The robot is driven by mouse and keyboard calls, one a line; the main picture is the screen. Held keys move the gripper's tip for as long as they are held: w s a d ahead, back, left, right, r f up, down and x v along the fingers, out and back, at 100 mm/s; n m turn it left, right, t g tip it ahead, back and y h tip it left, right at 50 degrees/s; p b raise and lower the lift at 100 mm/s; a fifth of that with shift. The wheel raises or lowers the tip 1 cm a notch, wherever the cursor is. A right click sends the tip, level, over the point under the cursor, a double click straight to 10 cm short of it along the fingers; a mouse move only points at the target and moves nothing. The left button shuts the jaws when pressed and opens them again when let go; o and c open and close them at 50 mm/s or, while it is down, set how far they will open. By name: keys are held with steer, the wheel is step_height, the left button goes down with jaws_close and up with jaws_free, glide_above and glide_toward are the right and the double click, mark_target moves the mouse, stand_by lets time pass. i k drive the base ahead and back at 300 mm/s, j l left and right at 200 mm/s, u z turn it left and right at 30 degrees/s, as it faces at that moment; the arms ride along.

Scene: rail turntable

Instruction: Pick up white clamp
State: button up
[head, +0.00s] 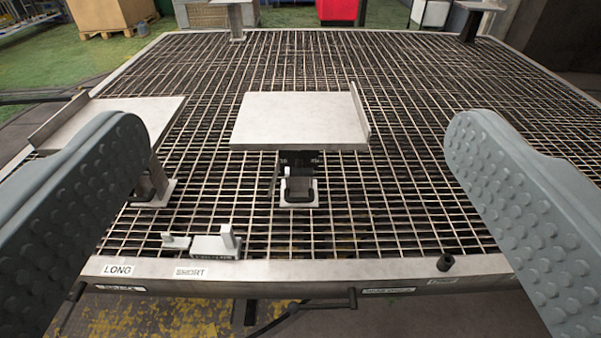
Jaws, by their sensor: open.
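My gripper (296,148) is open and empty, with its two grey, studded fingers wide apart at the left and right of the head view. A small whitish piece with an upright post (213,244) sits at the front edge of the grid table, left of centre and nearer me. It looks like the white clamp, but I cannot be sure. A black fixture on a pale base (299,190) stands on the grid between the fingers in the picture. Nothing touches the fingers.
A pale flat plate with a raised right edge (295,118) stands above the black fixture. Another plate (118,117) is partly hidden by the left finger. The table's front rim (330,270) carries labels and a small dark knob (445,262). The grid at right is largely clear.

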mark_target(213, 240)
steer(key=u, duration=0.7)
